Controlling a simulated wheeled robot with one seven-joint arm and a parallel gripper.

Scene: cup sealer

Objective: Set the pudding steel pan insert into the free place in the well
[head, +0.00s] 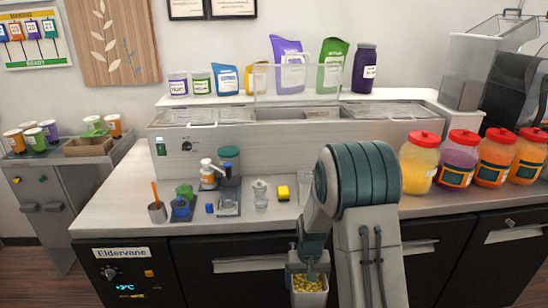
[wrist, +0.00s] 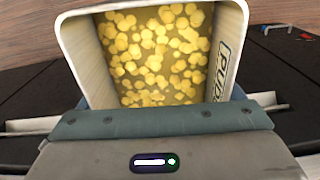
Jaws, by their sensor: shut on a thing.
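The pudding steel pan insert (head: 308,291) hangs low in front of the counter in the head view, filled with yellow pieces. My gripper (head: 308,268) is shut on it at its near side. In the wrist view the pan (wrist: 232,58) fills the upper middle, with part of a "PUD" label on its right wall. The gripper (wrist: 160,118) lies across its lower edge; the fingertips are hidden. The well (head: 240,126) runs along the raised back of the counter, with several inserts in it. Which place in it is free is too small to tell.
Jars with red lids (head: 462,160) stand on the right of the counter.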

